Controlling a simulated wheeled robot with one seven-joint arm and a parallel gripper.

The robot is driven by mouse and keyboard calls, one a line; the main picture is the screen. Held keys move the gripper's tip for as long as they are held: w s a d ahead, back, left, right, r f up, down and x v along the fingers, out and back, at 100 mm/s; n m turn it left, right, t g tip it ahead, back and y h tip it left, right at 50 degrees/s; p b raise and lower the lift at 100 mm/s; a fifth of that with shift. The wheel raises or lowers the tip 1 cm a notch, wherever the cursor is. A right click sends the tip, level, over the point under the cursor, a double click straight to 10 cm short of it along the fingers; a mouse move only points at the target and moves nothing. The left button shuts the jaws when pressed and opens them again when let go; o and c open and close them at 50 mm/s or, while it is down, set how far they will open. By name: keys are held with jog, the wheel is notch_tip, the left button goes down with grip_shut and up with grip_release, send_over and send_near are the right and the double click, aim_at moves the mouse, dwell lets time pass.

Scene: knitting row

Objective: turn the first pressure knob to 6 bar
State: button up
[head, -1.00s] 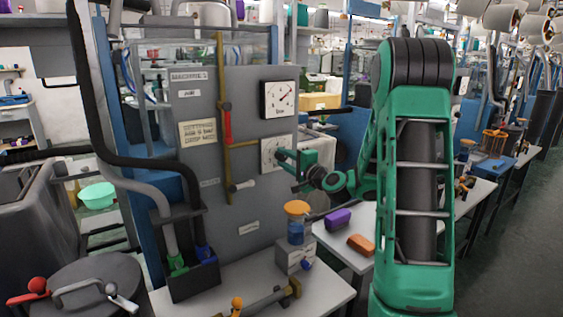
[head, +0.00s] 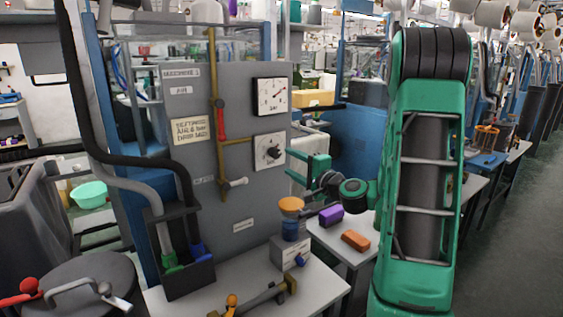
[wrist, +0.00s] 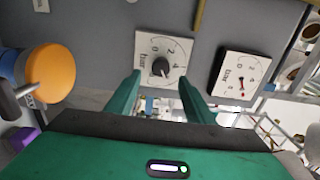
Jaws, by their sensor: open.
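The pressure knob (head: 273,153) is dark and round, on a white square dial plate on the grey panel. In the wrist view the knob (wrist: 160,67) sits between and beyond my fingertips, with scale numbers around it; its exact setting is too small to read. My green gripper (head: 291,164) is open and empty, just right of the dial, facing the panel. In the wrist view its fingers (wrist: 160,82) are apart, not touching the knob.
A brass pipe with a red valve handle (head: 221,122) runs left of the dials. An orange-topped oiler (head: 291,206) stands below my gripper. Purple (head: 331,215) and orange (head: 355,240) blocks lie on the table. Black and grey hoses hang at the left.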

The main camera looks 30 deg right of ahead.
jog(key=shift+s, duration=1.35)
jog(key=s+a+f+n+g+y, duration=0.2)
jog(key=a+f+n+g+y, duration=0.25)
jog(key=a, duration=0.45)
jog(key=s+a+f+n+g+h, duration=0.2)
jog(key=s+a+f+n+g, duration=0.3)
jog(key=s, duration=0.3)
jog(key=s+d+n+g+h, duration=0.1)
jog(key=s+g, duration=0.3)
jog(key=s, duration=0.8)
jog(key=s+d+g+h, duration=0.2)
jog(key=s+d+g, duration=0.2)
jog(key=s, duration=0.9)
jog(key=shift+d+n, duration=0.25)
jog(key=shift+n, duration=0.1)
jog(key=shift+g, duration=0.25)
